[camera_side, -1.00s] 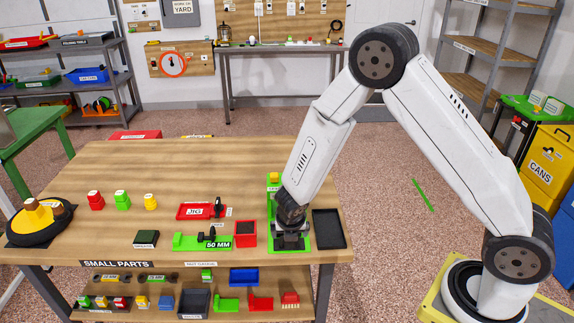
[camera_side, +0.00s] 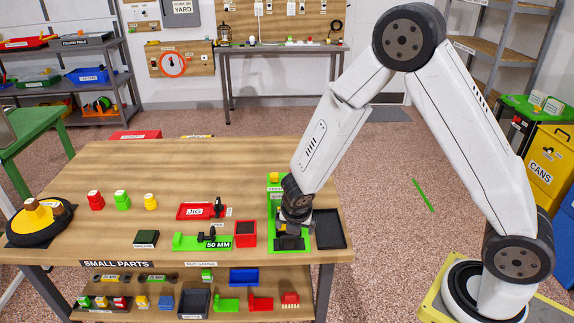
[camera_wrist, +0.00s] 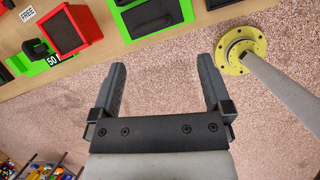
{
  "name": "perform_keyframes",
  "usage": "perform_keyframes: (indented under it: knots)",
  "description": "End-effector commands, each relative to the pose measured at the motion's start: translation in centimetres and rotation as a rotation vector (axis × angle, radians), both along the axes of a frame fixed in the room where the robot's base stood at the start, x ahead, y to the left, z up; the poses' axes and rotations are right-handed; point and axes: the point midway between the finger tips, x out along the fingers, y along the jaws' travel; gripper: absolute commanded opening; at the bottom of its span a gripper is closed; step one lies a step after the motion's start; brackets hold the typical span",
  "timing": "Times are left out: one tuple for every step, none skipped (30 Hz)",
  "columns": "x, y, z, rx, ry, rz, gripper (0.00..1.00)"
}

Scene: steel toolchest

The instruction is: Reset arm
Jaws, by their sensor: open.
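My gripper (camera_side: 293,222) is over the right part of the wooden workbench (camera_side: 165,165), above a green fixture (camera_side: 274,240) with a dark block in it. In the wrist view my gripper (camera_wrist: 163,75) has its two dark fingers wide apart with nothing between them. The same green fixture (camera_wrist: 124,26) lies past the fingertips there, at the top edge. The side view does not show clearly how high the fingers are above the fixture.
A black tray (camera_side: 329,228) is right of the fixture, and a red bin (camera_side: 245,234) is left of it. A green 50 MM jig (camera_side: 190,242) and a red JIG plate (camera_side: 195,211) lie farther left. A round black turntable (camera_side: 40,223) holds yellow parts.

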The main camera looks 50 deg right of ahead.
Motion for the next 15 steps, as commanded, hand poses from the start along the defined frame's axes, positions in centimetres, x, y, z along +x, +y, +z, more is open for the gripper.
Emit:
perform_keyframes:
  knots:
    - [-0.5,-0.2,0.8,0.027,-0.019,-0.082,1.00]
    - [-0.8,-0.4,1.2,0.045,-0.028,-0.138,1.00]
    - [-1.3,-0.5,1.7,0.072,-0.044,-0.218,1.00]
    - [-1.6,-0.6,2.2,0.092,-0.056,-0.283,1.00]
    - [-2.1,-0.7,2.6,0.115,-0.067,-0.350,1.00]
    - [-2.7,-0.8,3.2,0.146,-0.084,-0.444,1.00]
    - [-3.1,-0.9,3.7,0.169,-0.097,-0.514,1.00]
    - [-3.5,-1.0,4.1,0.193,-0.109,-0.586,1.00]
    - [-4.2,-1.1,4.7,0.225,-0.125,-0.682,1.00]
    - [-4.6,-1.1,5.1,0.248,-0.136,-0.753,1.00]
    - [-5.1,-1.2,5.5,0.272,-0.148,-0.824,1.00]
    - [-5.7,-1.2,6.0,0.303,-0.162,-0.919,1.00]
    - [-6.1,-1.2,6.4,0.327,-0.173,-0.990,1.00]
    - [-6.6,-1.2,6.7,0.350,-0.181,-1.061,1.00]
    - [-7.2,-1.2,7.2,0.382,-0.195,-1.158,1.00]
